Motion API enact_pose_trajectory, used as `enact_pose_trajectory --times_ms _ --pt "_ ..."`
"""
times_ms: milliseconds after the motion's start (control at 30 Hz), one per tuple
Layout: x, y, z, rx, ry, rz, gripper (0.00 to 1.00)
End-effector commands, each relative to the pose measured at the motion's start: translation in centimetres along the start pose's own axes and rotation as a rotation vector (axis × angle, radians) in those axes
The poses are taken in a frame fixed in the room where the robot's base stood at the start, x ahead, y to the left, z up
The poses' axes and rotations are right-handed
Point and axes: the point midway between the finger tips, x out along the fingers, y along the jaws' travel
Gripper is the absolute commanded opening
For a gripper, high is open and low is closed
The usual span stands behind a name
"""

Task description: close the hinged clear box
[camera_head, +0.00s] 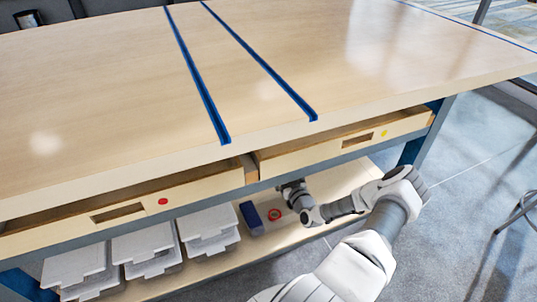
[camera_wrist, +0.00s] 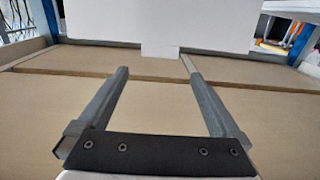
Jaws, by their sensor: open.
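I cannot make out a hinged clear box with certainty in either view. My gripper (camera_wrist: 155,68) is open, with its two grey fingers apart and nothing between them. It points over a light wooden surface toward a white upright panel (camera_wrist: 150,22) with a small tab at its lower edge. In the head view, my gripper (camera_head: 287,187) is partly hidden under the table's front edge, by the lower shelf (camera_head: 325,197).
Several white trays (camera_head: 208,223) stand on the lower shelf to the left. A dark blue block (camera_head: 251,217) and a red round item (camera_head: 275,214) lie near my gripper. Two drawers (camera_head: 340,147) overhang the shelf. The tabletop (camera_head: 90,90) is bare apart from blue strips.

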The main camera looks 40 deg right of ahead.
Motion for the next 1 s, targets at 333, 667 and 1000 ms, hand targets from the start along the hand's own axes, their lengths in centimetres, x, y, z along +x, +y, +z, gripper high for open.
enact_pose_trajectory --times_ms 333,667,1000 --pt "7.5 0.0 0.4 -0.001 0.0 0.0 1.0" --pt "10.9 0.0 0.2 0.0 -0.002 0.001 1.0" --pt "11.0 0.0 0.1 0.0 -0.002 0.0 0.91"
